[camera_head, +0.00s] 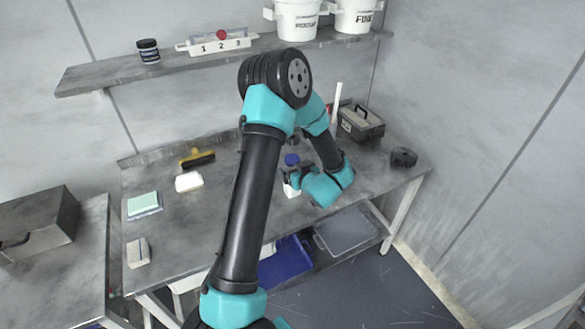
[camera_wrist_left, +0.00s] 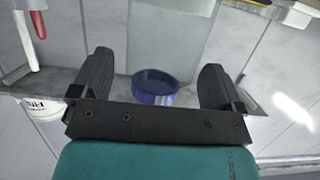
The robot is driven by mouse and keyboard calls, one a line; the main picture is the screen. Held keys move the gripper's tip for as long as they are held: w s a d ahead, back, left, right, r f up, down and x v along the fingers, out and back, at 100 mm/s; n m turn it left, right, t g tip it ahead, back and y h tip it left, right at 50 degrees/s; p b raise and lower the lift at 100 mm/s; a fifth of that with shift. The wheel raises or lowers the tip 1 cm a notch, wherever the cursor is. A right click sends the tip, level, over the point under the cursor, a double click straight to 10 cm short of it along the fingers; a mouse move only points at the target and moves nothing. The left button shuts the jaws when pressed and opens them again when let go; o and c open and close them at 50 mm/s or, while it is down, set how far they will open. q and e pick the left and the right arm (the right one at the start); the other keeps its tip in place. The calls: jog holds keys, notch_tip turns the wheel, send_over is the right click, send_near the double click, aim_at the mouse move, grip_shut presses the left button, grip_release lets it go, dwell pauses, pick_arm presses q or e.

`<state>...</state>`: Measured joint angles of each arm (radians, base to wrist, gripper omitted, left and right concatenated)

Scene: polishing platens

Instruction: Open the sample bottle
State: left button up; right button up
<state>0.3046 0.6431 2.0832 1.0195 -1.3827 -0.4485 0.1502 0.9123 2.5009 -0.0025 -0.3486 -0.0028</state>
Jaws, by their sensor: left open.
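The sample bottle (camera_head: 291,191) stands on the grey workbench, a small white body with a blue cap (camera_head: 291,159). My left gripper (camera_head: 290,175) is at the bottle, and its dark fingers partly hide the body. In the left wrist view the blue cap (camera_wrist_left: 155,90) shows between the two spread black fingers of the left gripper (camera_wrist_left: 155,75), with a gap on each side. The gripper is open and no finger visibly touches the cap. My right gripper is not in view.
On the bench are a yellow-and-black brush (camera_head: 197,158), a white block (camera_head: 189,181), a green-topped pad (camera_head: 144,204), a grey toolbox (camera_head: 360,123) and a black round item (camera_head: 404,157). The wall shelf (camera_head: 180,64) holds buckets and a numbered rack. A blue bin (camera_head: 285,262) sits below.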

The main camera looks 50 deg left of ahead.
pick_arm(q)
jog(key=v, duration=0.9)
jog(key=shift+d, duration=0.1)
jog(key=w+d+f+m+t+h, duration=0.25)
jog(key=d+f+m+h, duration=0.6)
jog(key=f, duration=0.65)
jog(key=s+d+f+m+g+h, duration=0.2)
jog(key=s+d+f+h, duration=0.2)
jog(key=s+d, duration=0.2)
jog(key=s+d+f+m+g+h, duration=0.2)
jog(key=s+d+f+g+h, duration=0.1)
jog(key=s+d+f+h, duration=0.1)
jog(key=s+d+h, duration=0.1)
jog(key=s+d, duration=0.1)
jog(key=d, duration=0.1)
jog(key=shift+s+d+f+g, duration=0.2)
jog(key=shift+s+d+g, duration=0.15)
jog(key=shift+s, duration=0.05)
jog(key=shift+c, duration=0.4)
